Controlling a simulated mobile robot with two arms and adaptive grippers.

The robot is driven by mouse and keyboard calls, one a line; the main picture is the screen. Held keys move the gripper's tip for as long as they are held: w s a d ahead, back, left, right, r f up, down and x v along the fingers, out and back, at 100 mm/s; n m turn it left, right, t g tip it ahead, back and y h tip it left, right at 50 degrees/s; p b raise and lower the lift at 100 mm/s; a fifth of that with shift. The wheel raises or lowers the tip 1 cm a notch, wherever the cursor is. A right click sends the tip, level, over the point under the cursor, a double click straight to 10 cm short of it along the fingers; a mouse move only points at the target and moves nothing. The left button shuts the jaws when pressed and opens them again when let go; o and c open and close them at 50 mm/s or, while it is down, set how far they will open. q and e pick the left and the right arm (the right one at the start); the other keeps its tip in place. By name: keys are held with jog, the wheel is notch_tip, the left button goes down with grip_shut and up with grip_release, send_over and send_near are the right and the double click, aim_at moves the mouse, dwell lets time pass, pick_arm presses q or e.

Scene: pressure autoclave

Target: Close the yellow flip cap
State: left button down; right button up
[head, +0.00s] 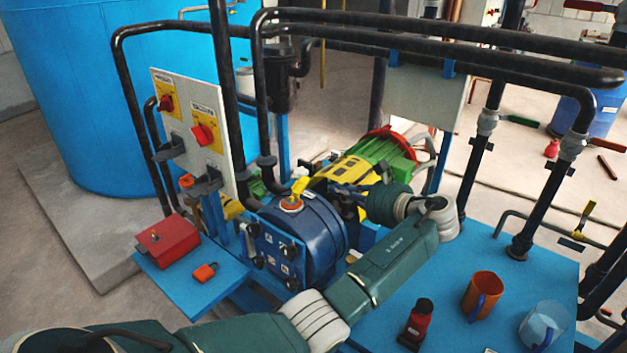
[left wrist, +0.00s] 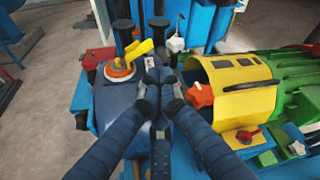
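The yellow flip cap (head: 299,186) stands raised and tilted above its orange ring (head: 291,204), on top of the blue cylindrical vessel (head: 318,235). In the left wrist view the yellow cap (left wrist: 138,50) leans up and to the right from the orange ring (left wrist: 119,70). My left gripper (head: 328,194) is just right of the cap in the head view, apart from it. In the left wrist view its two dark fingers (left wrist: 160,90) have a narrow empty gap between their tips, over the vessel's top. My right gripper is in neither view.
A green and yellow motor (head: 372,160) lies behind the vessel. A grey switch panel (head: 195,125) stands to the left. A red box (head: 167,242) and orange padlock (head: 205,272) sit on a blue shelf. Black pipes (head: 440,40) cross overhead. An orange mug (head: 483,292) stands at right.

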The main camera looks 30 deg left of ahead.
aim_at(301, 184)
pick_arm(q)
jog(key=x, duration=0.3)
jog(key=shift+a+p, duration=0.3)
jog(key=shift+p, duration=0.05)
jog(key=x, duration=0.4)
jog(key=shift+a, duration=0.1)
jog(key=shift+w+a+f, duration=0.1)
jog(key=shift+a+f, duration=0.1)
jog(key=shift+a, duration=0.2)
jog(key=shift+w+a+f, duration=0.1)
jog(key=shift+a, duration=0.1)
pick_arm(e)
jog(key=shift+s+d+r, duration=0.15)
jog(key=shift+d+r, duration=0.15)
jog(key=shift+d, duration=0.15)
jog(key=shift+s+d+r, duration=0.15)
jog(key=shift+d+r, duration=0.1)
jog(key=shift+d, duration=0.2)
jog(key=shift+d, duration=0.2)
